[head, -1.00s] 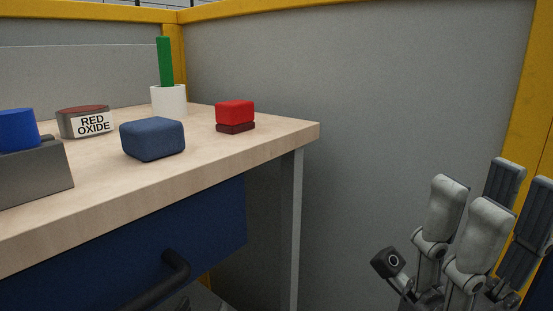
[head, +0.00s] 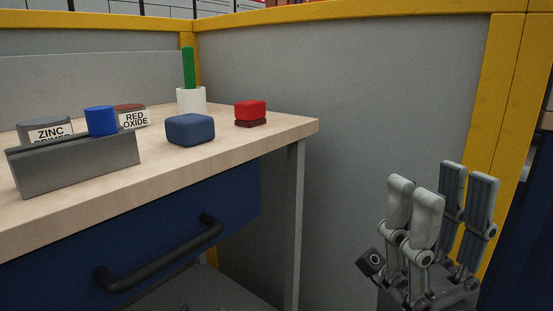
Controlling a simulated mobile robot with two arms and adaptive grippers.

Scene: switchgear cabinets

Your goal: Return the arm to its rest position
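My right gripper (head: 441,183) is at the lower right in the head view, fingers pointing up. Its light grey and dark fingers stand apart with nothing seen between them, so it is open and empty. It is in front of the grey partition wall, to the right of the workbench and clear of it. My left gripper is not in view.
The wooden workbench (head: 235,143) carries a grey holder (head: 78,165), a blue cylinder (head: 102,121), labelled tins, a blue block (head: 190,129), a red button-like block (head: 250,112) and a white cup (head: 191,100). A dark drawer handle (head: 165,255) sticks out. The yellow-framed partition (head: 360,110) stands behind.

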